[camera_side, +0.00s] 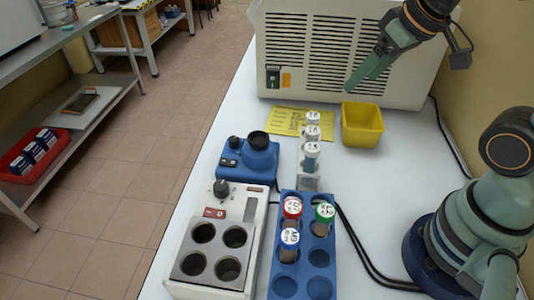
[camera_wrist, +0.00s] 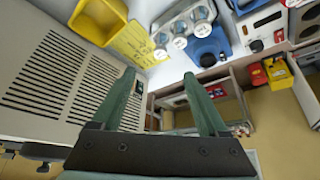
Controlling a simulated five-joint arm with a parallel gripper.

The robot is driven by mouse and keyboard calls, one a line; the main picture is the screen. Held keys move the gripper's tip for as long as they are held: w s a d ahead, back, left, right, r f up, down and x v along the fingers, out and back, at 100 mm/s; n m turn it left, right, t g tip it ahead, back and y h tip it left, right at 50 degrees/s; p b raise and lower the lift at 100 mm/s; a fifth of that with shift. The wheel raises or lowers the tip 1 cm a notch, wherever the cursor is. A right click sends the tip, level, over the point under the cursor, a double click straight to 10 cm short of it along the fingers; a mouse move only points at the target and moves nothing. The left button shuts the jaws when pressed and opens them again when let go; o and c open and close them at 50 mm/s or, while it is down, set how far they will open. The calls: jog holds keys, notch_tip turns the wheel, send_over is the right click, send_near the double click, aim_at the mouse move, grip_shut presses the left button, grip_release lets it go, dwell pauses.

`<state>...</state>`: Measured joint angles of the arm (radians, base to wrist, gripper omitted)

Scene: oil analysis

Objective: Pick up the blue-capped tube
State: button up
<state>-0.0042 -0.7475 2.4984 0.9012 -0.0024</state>
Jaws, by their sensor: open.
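The blue-capped tube (camera_side: 289,243) stands upright in the blue rack (camera_side: 285,286) at the front middle of the bench. A red-capped tube (camera_side: 292,209) stands just behind it and a green-capped tube (camera_side: 324,215) to its right in the same rack. My gripper (camera_side: 352,88) is high at the back, in front of the vented beige machine, far from the rack. In the wrist view its two green fingers (camera_wrist: 159,75) are spread apart with nothing between them. I cannot make out the blue-capped tube in the wrist view.
White-capped tubes (camera_side: 312,149) stand in a clear holder behind the rack. A yellow bin (camera_side: 362,124) and yellow sheet (camera_side: 286,122) lie near the beige machine (camera_side: 340,50). Bench right of the rack is mostly clear.

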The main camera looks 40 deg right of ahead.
jog(key=s+a+f+n+g+y, duration=0.1)
jog(key=a+n+g, duration=0.1)
jog(key=a+n, duration=0.35)
jog(key=s+a+f+n+g, duration=0.1)
jog(key=a+n, duration=0.2)
jog(key=a, duration=0.6)
jog(key=n+g+h, duration=0.1)
jog(key=n+g, duration=0.2)
jog(key=n, duration=0.4)
send_over(290, 236)
notch_tip(290, 236, down, 2)
jog(key=f, duration=0.7)
jog(key=shift+s+d, duration=0.15)
jog(key=shift+d, duration=0.1)
jog(key=shift+a+f, duration=0.2)
jog(key=shift+f, duration=2.45)
grip_shut()
